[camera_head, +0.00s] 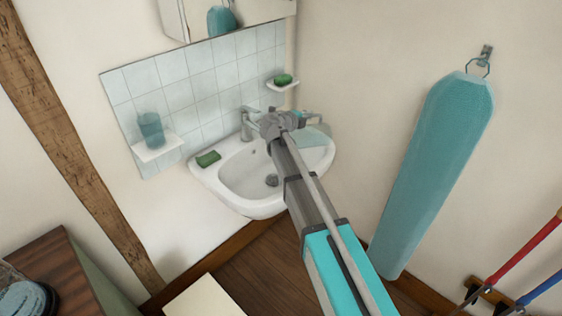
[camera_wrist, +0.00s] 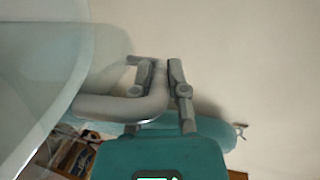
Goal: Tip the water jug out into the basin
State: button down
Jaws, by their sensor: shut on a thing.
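The white basin (camera_head: 228,165) is fixed to the wall in the head view, with a tap (camera_head: 248,122) at its back and a dark drain in its bowl. The water jug (camera_head: 314,137) shows as a pale translucent shape at the basin's right side, partly hidden by my arm. In the wrist view the jug (camera_wrist: 45,65) fills the left, see-through, with a thick pale handle (camera_wrist: 125,108). My gripper (camera_wrist: 160,70) is shut on that handle; in the head view my gripper (camera_head: 305,116) is partly hidden. I cannot tell the jug's exact tilt or its water level.
Green soap (camera_head: 208,159) lies on the basin's left rim, and more green soap (camera_head: 283,79) sits on a small shelf. A teal cup (camera_head: 150,130) stands on another shelf (camera_head: 158,147). A teal ironing board (camera_head: 435,170) hangs at right. A mirror cabinet hangs above.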

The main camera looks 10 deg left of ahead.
jog(key=shift+s+a+f, duration=0.1)
jog(key=shift+s+a, duration=0.05)
jog(key=shift+a, duration=0.1)
jog(key=shift+s+a+r+n+t+h+b, duration=0.35)
jog(key=shift+a+r+t+h+b, duration=0.1)
jog(key=shift+a+t+b, duration=0.2)
dwell(1.2)
jog(key=w+d+p, duration=0.1)
jog(key=d+r+g+y+p, duration=0.1)
jog(key=d+p, duration=0.1)
jog(key=w+d+m+g+y+p, duration=0.1)
jog(key=p, duration=0.1)
jog(key=shift+w+d+r, duration=0.15)
jog(key=shift+w+d, duration=0.1)
jog(key=shift+w, duration=0.05)
jog(key=shift+w+d+p, duration=0.1)
jog(key=shift+d+p, duration=0.05)
jog(key=shift+p, duration=0.2)
jog(key=shift+f, duration=0.3)
jog(key=shift+d+r+y, duration=0.1)
jog(key=shift+r+y, duration=0.1)
jog(key=shift+y, duration=0.05)
